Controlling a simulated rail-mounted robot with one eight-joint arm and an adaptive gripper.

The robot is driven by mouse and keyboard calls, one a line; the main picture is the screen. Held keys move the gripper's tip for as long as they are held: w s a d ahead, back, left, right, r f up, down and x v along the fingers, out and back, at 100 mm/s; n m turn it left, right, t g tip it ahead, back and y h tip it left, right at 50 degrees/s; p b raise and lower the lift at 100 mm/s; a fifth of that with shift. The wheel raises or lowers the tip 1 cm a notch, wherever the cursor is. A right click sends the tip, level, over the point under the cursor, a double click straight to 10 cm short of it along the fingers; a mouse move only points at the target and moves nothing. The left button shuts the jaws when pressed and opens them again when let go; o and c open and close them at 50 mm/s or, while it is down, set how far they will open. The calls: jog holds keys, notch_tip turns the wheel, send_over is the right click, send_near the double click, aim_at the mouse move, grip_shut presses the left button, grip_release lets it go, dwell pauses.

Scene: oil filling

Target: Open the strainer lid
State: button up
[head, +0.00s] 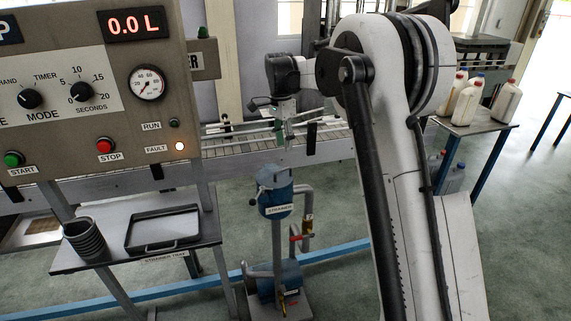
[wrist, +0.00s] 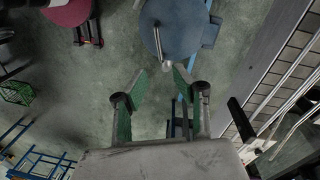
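The strainer (head: 276,204) is a blue, labelled cylinder standing low in front of the conveyor in the head view. Its lid (head: 272,178) is a greyish cover on top and appears to be down. A round blue top with a pale bar handle, apparently the lid (wrist: 184,28), shows at the top of the wrist view. My gripper (head: 284,142) hangs above the strainer, clear of it, pointing down. In the wrist view its green fingers (wrist: 160,78) are spread with nothing between them. The bar lies just beyond the fingertips in that picture.
A control panel (head: 150,85) reads 0.0 L, with its fault lamp lit. A shelf below holds a dark strainer tray (head: 163,228) and a ribbed dark cup (head: 84,240). The conveyor (head: 240,148) runs behind the strainer. Pipes with a red-handled valve (head: 298,237) stand beside it.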

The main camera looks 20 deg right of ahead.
send_over(274, 172)
jog(key=s+d, duration=0.3)
jog(key=s, duration=0.1)
notch_tip(274, 172, down, 8)
jog(key=shift+d+f+p, duration=0.1)
jog(key=shift+f+p, duration=0.1)
jog(key=shift+p, duration=0.15)
jog(key=shift+c, duration=0.2)
grip_shut()
